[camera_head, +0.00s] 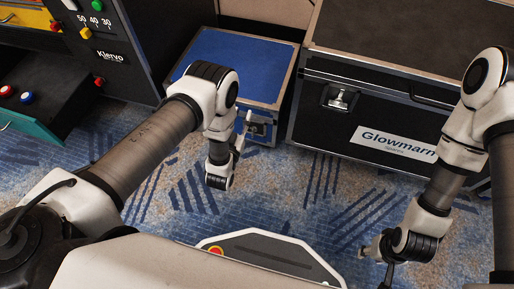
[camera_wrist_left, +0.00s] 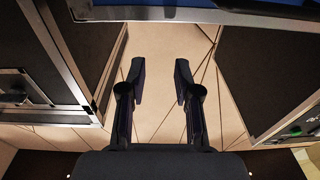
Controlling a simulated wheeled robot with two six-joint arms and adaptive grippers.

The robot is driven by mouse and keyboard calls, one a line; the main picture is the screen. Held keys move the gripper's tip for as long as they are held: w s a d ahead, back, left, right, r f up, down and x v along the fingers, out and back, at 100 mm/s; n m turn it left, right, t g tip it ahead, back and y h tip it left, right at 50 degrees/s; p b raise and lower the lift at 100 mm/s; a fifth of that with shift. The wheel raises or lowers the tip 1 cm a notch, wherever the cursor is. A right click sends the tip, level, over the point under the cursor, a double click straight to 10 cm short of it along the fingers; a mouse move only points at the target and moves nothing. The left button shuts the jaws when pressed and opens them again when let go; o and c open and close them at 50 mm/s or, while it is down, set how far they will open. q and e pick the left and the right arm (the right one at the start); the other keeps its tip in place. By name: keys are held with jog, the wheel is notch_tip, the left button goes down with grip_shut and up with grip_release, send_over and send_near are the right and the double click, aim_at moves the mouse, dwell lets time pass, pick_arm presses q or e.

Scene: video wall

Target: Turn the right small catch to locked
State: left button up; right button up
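A blue case (camera_head: 232,64) with metal edges stands on the carpet, and a dark catch (camera_head: 260,127) shows on its front beside my left wrist. To its right is a black case (camera_head: 390,121) with a silver catch (camera_head: 339,97) in a recessed plate on its front. The frames do not show clearly whether either catch is locked. My left gripper is open and empty in the left wrist view (camera_wrist_left: 160,78). In the head view my left arm hides most of it, near the blue case's front. My right gripper (camera_head: 388,272) is low at the right, apart from the cases, its fingers unclear.
A dark Klervo cabinet (camera_head: 110,50) with buttons and a slider stands at the left. A sloped panel (camera_head: 35,97) with red and blue buttons juts out below it. Patterned carpet (camera_head: 300,190) is open in front of the cases.

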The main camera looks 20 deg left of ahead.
pick_arm(q)
jog(key=g+b, duration=0.1)
jog(key=b, duration=0.5)
send_near(253, 132)
jog(key=w, duration=0.2)
jog(key=w+b, duration=0.3)
jog(key=w, duration=0.4)
jog(key=shift+w+r+b, duration=0.2)
jog(key=shift+w+b, duration=0.1)
jog(key=shift+w, duration=0.05)
grip_shut()
pick_arm(e)
notch_tip(253, 132, down, 13)
jog(key=shift+w+d, duration=0.25)
jog(key=shift+w, duration=0.05)
jog(key=shift+f, duration=0.1)
